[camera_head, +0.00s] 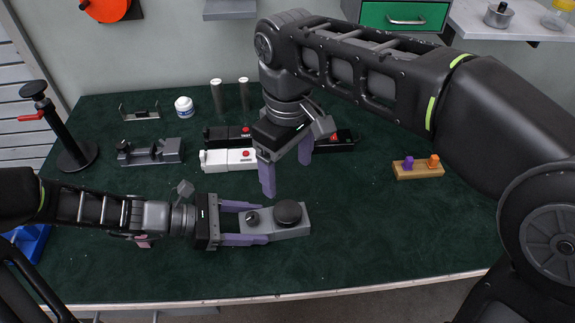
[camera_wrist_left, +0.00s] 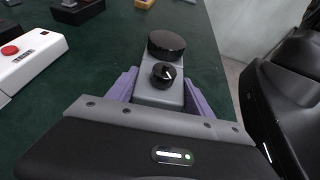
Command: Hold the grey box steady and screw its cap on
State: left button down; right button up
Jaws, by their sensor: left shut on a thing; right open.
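The grey box (camera_head: 294,230) lies on the dark green table at the front middle. A round black cap (camera_head: 288,212) sits at its right end, with a small black knob (camera_head: 252,217) to the left of it. In the left wrist view the box (camera_wrist_left: 158,96), the cap (camera_wrist_left: 166,45) and the knob (camera_wrist_left: 164,74) also show. I cannot tell how tightly the cap sits. My left gripper (camera_head: 250,222) is shut on the left end of the box, one purple finger along each side. My right gripper (camera_head: 287,176) is open and empty, pointing down above the table behind the box.
White (camera_head: 228,160) and black (camera_head: 226,137) boxes with red buttons stand behind. A wooden block with purple and orange pegs (camera_head: 418,170) stands right. A grey fixture (camera_head: 150,151), white jar (camera_head: 184,106) and black stand (camera_head: 72,140) are left.

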pick_arm(q)
jog(key=shift+c, duration=1.6)
grip_release()
jog(key=shift+v, duration=3.95)
